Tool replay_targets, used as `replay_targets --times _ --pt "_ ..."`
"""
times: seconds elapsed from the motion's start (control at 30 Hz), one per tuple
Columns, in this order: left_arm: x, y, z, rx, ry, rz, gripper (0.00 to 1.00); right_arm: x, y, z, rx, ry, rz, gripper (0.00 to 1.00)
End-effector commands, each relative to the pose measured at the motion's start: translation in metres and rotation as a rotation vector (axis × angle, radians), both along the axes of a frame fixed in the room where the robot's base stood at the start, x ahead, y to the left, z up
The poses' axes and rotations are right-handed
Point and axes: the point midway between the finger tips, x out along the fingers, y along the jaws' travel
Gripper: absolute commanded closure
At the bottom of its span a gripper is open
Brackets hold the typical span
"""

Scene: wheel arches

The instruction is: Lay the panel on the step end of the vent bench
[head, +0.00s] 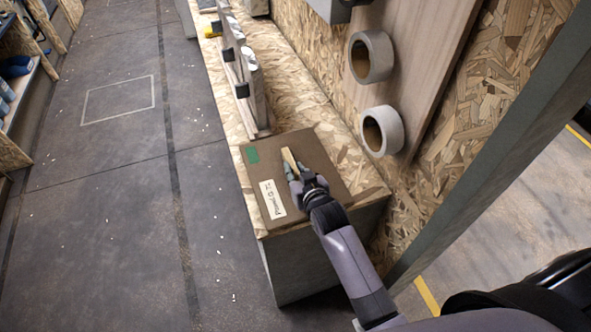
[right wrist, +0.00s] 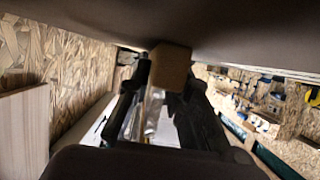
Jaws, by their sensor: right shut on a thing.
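The panel (head: 305,150) is a flat brown board with a green patch, a white label and a pale wooden handle (head: 289,160). It is over the near end of the vent bench (head: 371,190), a chipboard-topped bench with grey sides. I cannot tell whether it rests flat or hovers just above. My right gripper (head: 296,178) is shut on the handle. In the right wrist view the fingers (right wrist: 160,98) close on the handle block (right wrist: 170,68), with the panel's brown face (right wrist: 240,28) beside it. My left gripper is not in view.
Two grey rings (head: 381,130) stick out from the wooden board on the right. A grey beam (head: 490,150) slants across the right. The floor left of the bench (head: 120,200) is clear.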

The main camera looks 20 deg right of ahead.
Motion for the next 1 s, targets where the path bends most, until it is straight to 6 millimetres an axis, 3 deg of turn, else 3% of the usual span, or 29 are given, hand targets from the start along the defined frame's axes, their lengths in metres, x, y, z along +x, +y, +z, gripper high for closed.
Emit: replay_targets --times 0.27,0.3,0.63,1.0 --pt "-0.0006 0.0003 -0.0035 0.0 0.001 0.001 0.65 0.0011 0.0 -0.0034 0.0 -0.006 0.0 1.0" --pt "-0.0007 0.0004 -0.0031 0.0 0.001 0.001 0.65 0.0011 0.0 -0.0031 0.0 -0.006 0.0 0.81" --pt "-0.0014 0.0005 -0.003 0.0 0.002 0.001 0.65 0.0004 0.0001 -0.0046 0.0 -0.002 0.0 0.59" --pt "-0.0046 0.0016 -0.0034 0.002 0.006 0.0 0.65 -0.0049 -0.0002 -0.006 0.0 0.005 0.0 0.59"
